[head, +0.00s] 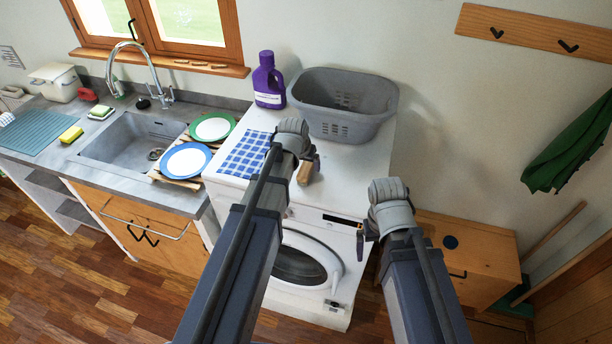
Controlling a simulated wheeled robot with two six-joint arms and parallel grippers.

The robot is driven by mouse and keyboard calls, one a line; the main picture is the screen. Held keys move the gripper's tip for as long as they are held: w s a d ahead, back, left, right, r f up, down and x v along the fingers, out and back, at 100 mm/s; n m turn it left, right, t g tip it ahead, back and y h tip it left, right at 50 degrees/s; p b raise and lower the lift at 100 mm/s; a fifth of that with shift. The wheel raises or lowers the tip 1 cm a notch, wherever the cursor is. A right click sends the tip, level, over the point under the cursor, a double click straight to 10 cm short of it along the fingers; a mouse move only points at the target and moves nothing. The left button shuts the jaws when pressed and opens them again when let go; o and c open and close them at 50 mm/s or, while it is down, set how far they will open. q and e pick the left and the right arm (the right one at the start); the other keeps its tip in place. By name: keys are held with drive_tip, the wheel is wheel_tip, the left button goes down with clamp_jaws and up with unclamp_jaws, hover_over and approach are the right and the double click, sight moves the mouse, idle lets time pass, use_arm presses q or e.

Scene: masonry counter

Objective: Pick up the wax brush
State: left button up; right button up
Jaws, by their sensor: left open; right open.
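A small tan wooden piece (305,173) shows on the white washing machine top, right beside my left gripper (310,160). It may be the wax brush; my gripper hides part of it, and I see no bristles. My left gripper is open, over the front part of the machine top. I cannot tell whether it touches the wooden piece. My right gripper (363,238) is open and empty, in front of the machine's right edge.
The washing machine (350,172) also bears a grey basket (340,120), a purple bottle (268,82) and a blue checked cloth (246,154). Two plates on a wooden rack (178,183) stand to the left by the sink (125,145). A wooden cabinet (475,262) stands at the right.

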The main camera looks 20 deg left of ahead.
sight(306, 168)
use_arm(q)
drive_tip(key=b+x, duration=0.2)
drive_tip(key=x, duration=0.1)
drive_tip(key=shift+f, duration=0.2)
drive_tip(key=shift+r, duration=0.1)
drive_tip(key=shift+f, duration=0.25)
drive_tip(key=shift+c, duration=0.3)
clamp_jaws()
idle(0.7)
